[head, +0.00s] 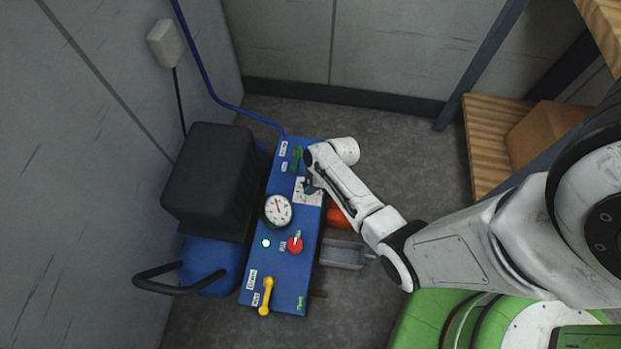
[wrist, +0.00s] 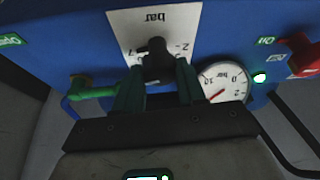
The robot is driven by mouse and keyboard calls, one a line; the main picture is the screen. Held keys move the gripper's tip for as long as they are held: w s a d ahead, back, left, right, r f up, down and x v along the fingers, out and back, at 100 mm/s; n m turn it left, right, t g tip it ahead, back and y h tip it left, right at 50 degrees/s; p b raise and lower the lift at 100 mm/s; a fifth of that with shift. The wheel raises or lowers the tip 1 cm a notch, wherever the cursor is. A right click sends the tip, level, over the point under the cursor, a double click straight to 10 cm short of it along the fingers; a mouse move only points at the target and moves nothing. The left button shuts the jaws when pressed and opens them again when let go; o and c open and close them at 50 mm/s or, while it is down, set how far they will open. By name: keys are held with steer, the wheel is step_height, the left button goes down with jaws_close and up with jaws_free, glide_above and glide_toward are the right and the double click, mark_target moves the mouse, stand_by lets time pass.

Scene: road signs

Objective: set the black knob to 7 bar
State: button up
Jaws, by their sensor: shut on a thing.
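The black knob (wrist: 157,52) sits on a white scale plate (wrist: 125,22) marked "bar", which appears upside down in the wrist view. A 7 is printed at the plate's left edge, beside the knob. The knob's short pointer seems to face left, towards the 7, but its exact setting is hard to read. My gripper (wrist: 160,80) has its dark green fingers closed on the knob from either side. In the head view my gripper (head: 311,187) is over the scale plate (head: 308,198) and hides the knob. The round gauge (head: 278,210) has a red needle in the wrist view (wrist: 223,84).
The blue panel (head: 285,270) also carries a green handle (head: 296,158), a red switch (head: 295,245), a lit lamp (head: 266,243) and a yellow lever (head: 266,296). A black box-shaped unit (head: 212,175) stands left; a grey tray (head: 343,254) is at right.

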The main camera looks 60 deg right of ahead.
steer(key=o, duration=1)
steer(key=shift+o, duration=0.2)
steer(key=p+v, duration=0.4)
steer(key=v, duration=0.6)
steer(key=shift+r, duration=0.35)
steer(key=shift+s, duration=0.15)
steer(key=s+a+r+m+g+h, duration=0.1)
steer(key=s+a+r+m+g, duration=0.15)
steer(key=s+a+r, duration=0.4)
steer(key=s+a+r+m+g+h, duration=0.1)
steer(key=s+a+r+m, duration=0.2)
steer(key=a+r, duration=0.55)
step_height(320, 180, up, 16)
steer(key=d+p, duration=0.1)
steer(key=p, duration=1.3)
steer(key=shift+d+p, duration=0.3)
